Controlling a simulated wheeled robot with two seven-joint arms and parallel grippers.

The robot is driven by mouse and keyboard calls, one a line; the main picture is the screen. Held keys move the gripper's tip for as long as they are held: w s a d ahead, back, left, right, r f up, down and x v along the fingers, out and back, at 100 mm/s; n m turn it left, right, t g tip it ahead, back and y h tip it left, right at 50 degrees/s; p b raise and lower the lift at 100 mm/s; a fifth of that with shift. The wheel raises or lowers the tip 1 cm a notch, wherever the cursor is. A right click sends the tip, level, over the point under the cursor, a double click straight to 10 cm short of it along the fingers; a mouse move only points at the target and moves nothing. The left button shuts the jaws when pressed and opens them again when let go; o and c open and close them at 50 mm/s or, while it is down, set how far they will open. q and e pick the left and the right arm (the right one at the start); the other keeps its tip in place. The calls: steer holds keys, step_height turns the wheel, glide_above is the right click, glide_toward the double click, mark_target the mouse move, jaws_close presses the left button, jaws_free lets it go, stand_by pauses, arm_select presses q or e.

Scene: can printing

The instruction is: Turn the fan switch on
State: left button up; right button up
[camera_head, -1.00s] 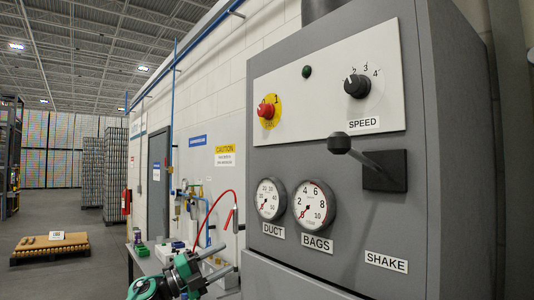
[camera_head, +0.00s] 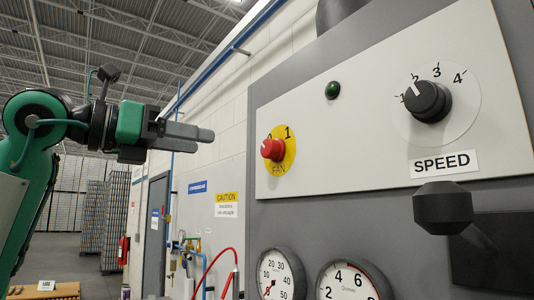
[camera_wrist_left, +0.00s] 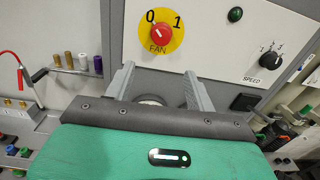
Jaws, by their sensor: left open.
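The fan switch is a red knob (camera_head: 272,149) on a yellow round plate marked FAN (camera_head: 286,160), set on the pale control panel (camera_head: 350,110). The wrist view shows the red knob (camera_wrist_left: 160,34) with the 0 at its upper left and the 1 at its right; its pale mark seems to point toward the 0. My left gripper (camera_head: 203,135) is open and empty, left of the knob and apart from it, with its fingers pointing right toward the panel. In the wrist view the two fingertips (camera_wrist_left: 158,72) lie below the knob, spread to either side. My right gripper is not in view.
A black speed dial (camera_head: 428,101) and a green lamp (camera_head: 332,90) share the panel. A black lever knob (camera_head: 442,206) juts out below the speed dial. Two round gauges (camera_head: 282,277) are lower down. The space between my left gripper and the knob looks clear.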

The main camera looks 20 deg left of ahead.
arm_select(q)
steer(key=p, duration=0.6)
glide_toward(265, 149)
steer(key=shift+t, duration=0.3)
steer(key=x, duration=0.7)
steer(key=shift+s+d, duration=0.1)
steer(key=shift+d, duration=0.05)
steer(key=shift+w+d, duration=0.4)
steer(key=shift+w, duration=0.05)
steer(key=shift+w+f, duration=0.15)
steer(key=shift+c, duration=0.5)
steer(key=c, duration=0.9)
